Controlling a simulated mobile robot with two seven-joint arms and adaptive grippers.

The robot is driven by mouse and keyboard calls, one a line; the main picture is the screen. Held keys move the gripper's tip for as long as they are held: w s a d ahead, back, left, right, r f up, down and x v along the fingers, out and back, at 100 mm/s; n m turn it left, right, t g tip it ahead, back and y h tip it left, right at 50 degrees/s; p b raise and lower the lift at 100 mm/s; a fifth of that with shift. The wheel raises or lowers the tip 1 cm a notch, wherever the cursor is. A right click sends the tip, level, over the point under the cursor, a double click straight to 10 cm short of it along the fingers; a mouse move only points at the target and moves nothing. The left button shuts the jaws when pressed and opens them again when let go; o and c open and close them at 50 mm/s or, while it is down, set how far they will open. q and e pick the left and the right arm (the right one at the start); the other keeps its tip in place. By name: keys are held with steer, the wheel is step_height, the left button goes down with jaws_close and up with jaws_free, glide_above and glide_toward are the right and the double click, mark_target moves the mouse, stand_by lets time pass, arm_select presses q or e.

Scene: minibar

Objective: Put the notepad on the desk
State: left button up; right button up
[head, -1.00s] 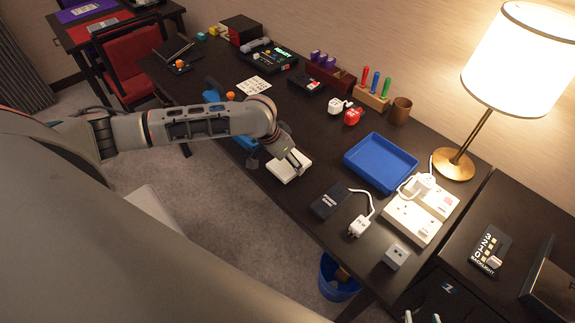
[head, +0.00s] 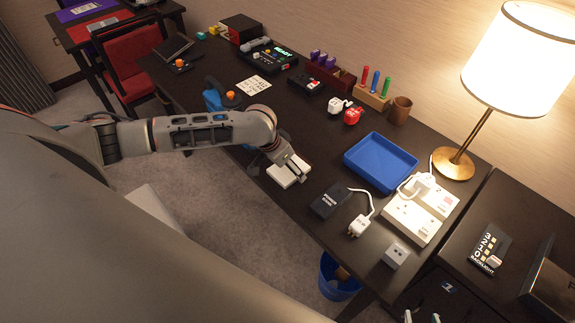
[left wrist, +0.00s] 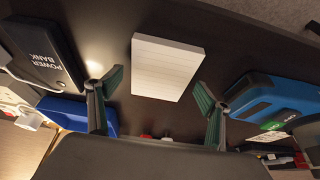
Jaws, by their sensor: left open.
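The notepad (head: 284,177) is a white, lined block lying on the dark desk (head: 322,165) near its front edge. It also shows in the left wrist view (left wrist: 166,68), flat on the dark surface. My left gripper (head: 291,169) is over the notepad in the head view and hides part of it. In the left wrist view its two green-padded fingers (left wrist: 155,98) are spread wide with nothing between them, and the notepad lies beyond the tips. My right gripper (head: 422,318) shows only as two separated fingertips at the bottom edge of the head view.
A black power bank (head: 328,201) with a white cable lies right of the notepad. A blue tray (head: 381,163) and a white power strip (head: 408,218) are farther right. A blue object (head: 213,98) stands left. A blue bin (head: 338,280) is on the floor below.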

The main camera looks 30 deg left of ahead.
arm_select(q)
steer(key=v, duration=1.2)
steer(key=shift+r, duration=0.1)
steer(key=s+d+f+m+t+h, duration=0.1)
steer(key=s+d+m+t, duration=0.1)
steer(key=d, duration=0.4)
steer(key=s+d+f+m+t+h, duration=0.1)
steer(key=s+d+m, duration=0.2)
steer(key=d, duration=0.4)
steer(key=s+a+f+n+y, duration=0.1)
steer(key=s+a+y, duration=0.3)
steer(key=s+a, duration=0.4)
steer(key=s+a+f+n+y, duration=0.15)
steer(key=s+a+y, duration=0.35)
steer(key=a, duration=0.6)
steer(key=d+f+n+t+h, duration=0.2)
steer(key=d+f+h, duration=0.5)
steer(key=d+f, duration=0.7)
steer(key=shift+s+f+t+h, duration=0.25)
steer(key=shift+f+t, duration=0.35)
steer(key=shift+f, duration=0.3)
